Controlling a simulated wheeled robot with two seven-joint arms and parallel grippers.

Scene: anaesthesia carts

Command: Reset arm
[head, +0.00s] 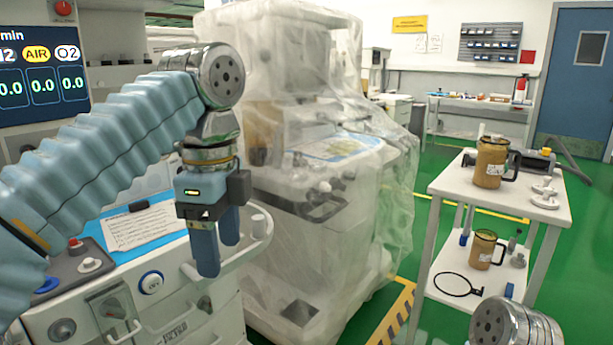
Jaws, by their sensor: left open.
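My left arm, in a blue ribbed sleeve, comes in from the left in the head view. Its left gripper (218,258) points down in front of the anaesthesia cart, near the cart's right end. Its two blue fingers are apart and nothing shows between them. Part of my right arm (500,325) shows as a metal joint at the bottom right. The right gripper's fingers are not visible.
The anaesthesia cart (68,330) with a paper sheet (148,226) stands at left. A plastic-covered machine (330,235) stands behind. A white two-shelf trolley (445,190) at right holds brown canisters (490,160). Green floor shows between them.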

